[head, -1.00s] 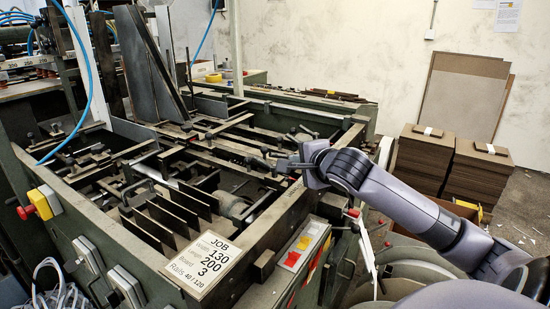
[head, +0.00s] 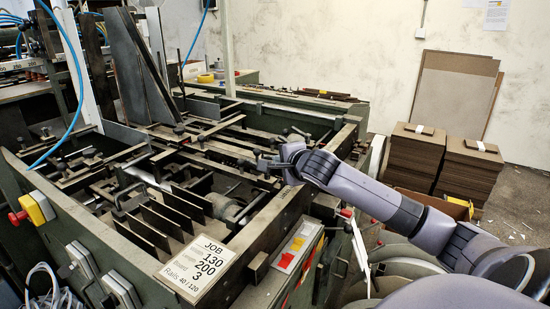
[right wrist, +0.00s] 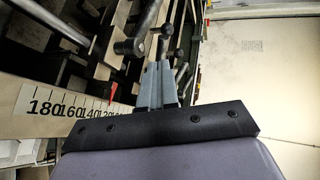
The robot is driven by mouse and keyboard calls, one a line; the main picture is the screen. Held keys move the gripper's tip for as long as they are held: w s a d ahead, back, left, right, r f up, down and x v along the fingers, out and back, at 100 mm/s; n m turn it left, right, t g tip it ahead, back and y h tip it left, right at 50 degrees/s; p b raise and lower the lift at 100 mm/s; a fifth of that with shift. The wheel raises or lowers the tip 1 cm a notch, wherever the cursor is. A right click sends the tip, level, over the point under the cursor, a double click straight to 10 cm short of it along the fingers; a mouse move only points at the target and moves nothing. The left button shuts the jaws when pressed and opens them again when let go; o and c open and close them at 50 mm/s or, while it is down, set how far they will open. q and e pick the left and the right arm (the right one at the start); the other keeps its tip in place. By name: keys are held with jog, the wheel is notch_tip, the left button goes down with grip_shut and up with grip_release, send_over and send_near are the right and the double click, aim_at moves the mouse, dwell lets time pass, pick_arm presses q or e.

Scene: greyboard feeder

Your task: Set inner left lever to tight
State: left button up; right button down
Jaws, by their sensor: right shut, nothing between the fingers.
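My right gripper (head: 262,163) is over the right part of the feeder frame, with its fingers pointing left. In the right wrist view its two grey fingers (right wrist: 158,75) are together with nothing between them. Just beyond the tips is a thin lever with a dark ball knob (right wrist: 175,55). A second dark knob (right wrist: 168,30) stands farther off, and a thick dark rod end (right wrist: 130,47) lies to the left. I cannot tell which of these is the inner left lever, or whether the fingers touch one. My left gripper is not in view.
The green feeder frame holds several crossbars and upright plates (head: 165,220). A job card (head: 195,268) is at its front corner, near a red and yellow button panel (head: 298,245). A numbered scale (right wrist: 75,112) lies under the gripper. Board stacks (head: 412,155) stand at the right.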

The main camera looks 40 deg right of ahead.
aim_at(270, 158)
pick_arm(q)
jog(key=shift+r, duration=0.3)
pick_arm(e)
jog(key=shift+x, duration=1.8)
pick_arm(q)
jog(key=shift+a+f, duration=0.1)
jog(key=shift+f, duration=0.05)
pick_arm(e)
jog(key=shift+w, duration=0.15)
jog(key=shift+a+m+h, duration=0.1)
jog(key=shift+m+h, duration=0.2)
jog(key=shift+h, duration=0.3)
pick_arm(q)
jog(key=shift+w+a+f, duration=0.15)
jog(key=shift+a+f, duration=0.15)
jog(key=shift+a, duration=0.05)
jog(key=shift+b, duration=0.3)
pick_arm(e)
jog(key=shift+w+m, duration=0.1)
jog(key=shift+m, duration=0.2)
